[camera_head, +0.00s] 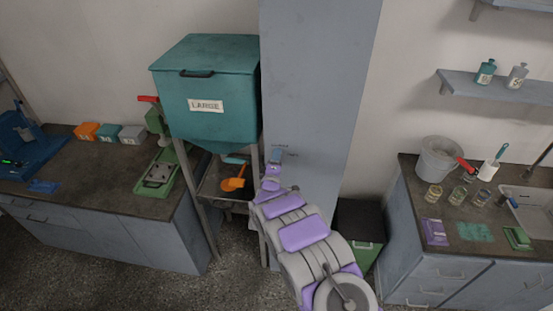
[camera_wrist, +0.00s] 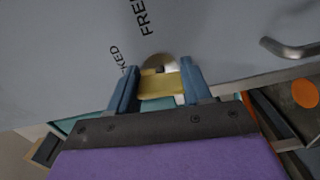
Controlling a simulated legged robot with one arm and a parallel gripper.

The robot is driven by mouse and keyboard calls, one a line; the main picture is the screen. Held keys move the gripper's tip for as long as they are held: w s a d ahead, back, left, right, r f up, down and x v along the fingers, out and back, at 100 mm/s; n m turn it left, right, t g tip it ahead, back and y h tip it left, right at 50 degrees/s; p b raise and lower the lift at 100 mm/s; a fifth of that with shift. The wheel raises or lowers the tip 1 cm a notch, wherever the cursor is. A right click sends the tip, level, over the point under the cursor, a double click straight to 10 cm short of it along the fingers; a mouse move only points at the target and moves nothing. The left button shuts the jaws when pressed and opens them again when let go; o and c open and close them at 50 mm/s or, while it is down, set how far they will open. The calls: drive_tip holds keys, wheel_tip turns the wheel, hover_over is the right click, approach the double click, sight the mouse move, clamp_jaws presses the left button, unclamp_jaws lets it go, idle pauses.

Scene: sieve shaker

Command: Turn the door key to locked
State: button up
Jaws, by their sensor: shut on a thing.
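The brass-yellow door key (camera_wrist: 162,88) sits between the two blue fingers of my gripper (camera_wrist: 159,72) in the wrist view. My gripper is shut on it. A round lock plate (camera_wrist: 158,60) shows just beyond the key, on the grey door (camera_wrist: 75,35). Dark lettering on the door reads "FRE…" above the lock and "…KED" to its left; both words are partly cut off or hidden. In the head view, my gripper (camera_head: 274,160) is at the face of the tall grey door (camera_head: 315,80), and the key is too small to make out.
A curved grey handle (camera_wrist: 290,48) is right of the lock in the wrist view. In the head view, a teal hopper (camera_head: 215,125) marked "LARGE" stands close left of the door. Benches flank both sides, and a dark bin (camera_head: 360,225) stands at right.

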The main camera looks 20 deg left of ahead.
drive_tip(key=shift+s+a+f+n, duration=0.1)
drive_tip(key=shift+s+a+n, duration=0.1)
drive_tip(key=shift+n, duration=0.4)
drive_tip(key=o, duration=0.7)
drive_tip(key=shift+f, duration=0.1)
drive_tip(key=o, duration=0.4)
drive_tip(key=shift+w+a, duration=0.1)
drive_tip(key=shift+a, duration=0.2)
drive_tip(key=shift+c, duration=0.2)
drive_tip(key=shift+d, duration=0.35)
drive_tip(key=shift+s+d, duration=0.1)
drive_tip(key=shift+s, duration=0.2)
drive_tip(key=v, duration=1.6)
drive_tip(key=shift+s, duration=0.3)
